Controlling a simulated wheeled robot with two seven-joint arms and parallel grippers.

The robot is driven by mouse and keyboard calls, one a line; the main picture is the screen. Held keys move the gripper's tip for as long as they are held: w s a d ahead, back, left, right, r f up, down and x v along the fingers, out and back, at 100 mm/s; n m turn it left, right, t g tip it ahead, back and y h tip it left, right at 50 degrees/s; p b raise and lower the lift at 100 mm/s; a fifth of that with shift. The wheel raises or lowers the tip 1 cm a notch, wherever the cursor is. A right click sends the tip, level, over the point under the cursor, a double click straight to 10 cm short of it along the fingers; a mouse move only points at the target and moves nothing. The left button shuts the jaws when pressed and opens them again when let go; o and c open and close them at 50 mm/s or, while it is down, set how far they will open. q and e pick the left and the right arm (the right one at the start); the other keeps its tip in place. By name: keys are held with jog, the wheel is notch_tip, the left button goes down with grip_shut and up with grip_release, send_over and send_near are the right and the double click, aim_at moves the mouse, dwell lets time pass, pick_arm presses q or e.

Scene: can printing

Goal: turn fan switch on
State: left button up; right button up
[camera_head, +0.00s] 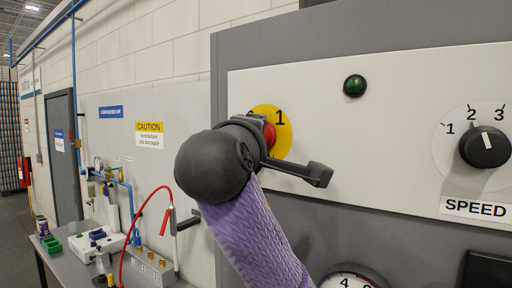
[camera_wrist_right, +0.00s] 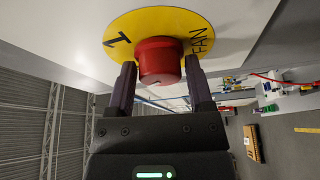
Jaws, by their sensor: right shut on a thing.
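The fan switch is a red knob (camera_wrist_right: 160,62) on a round yellow plate (camera_wrist_right: 140,22) marked "1" and "FAN". My right gripper (camera_wrist_right: 160,72) is shut on the red knob, one finger on each side. In the head view its wrist and purple-sleeved arm cover much of the switch. The knob's pointer mark is not visible. My left gripper is not in view.
A green lamp (camera_head: 355,86) sits above and right of the switch on the white panel (camera_head: 400,120). A black speed knob (camera_head: 485,147) is at the right, and a dial gauge (camera_head: 350,280) is below. A bench (camera_head: 70,262) with air fittings and a red hose (camera_head: 137,222) stands at left.

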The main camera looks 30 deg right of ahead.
jog(key=shift+w+a+f+m+g+h+b, duration=0.1)
jog(key=shift+m+g+h+b, duration=0.9)
jog(key=shift+m, duration=2.35)
jog(key=shift+d+m+g+h+b, duration=0.1)
jog(key=shift+m+g+h+b, duration=0.35)
jog(key=shift+m+h+b, duration=2)
jog(key=shift+w+a+f+m+g+h+b, duration=0.1)
jog(key=shift+m+g+h+b, duration=0.45)
jog(key=shift+m, duration=3.75)
jog(key=shift+m+g, duration=0.3)
jog(key=shift+g, duration=0.1)
jog(key=o, duration=1.1)
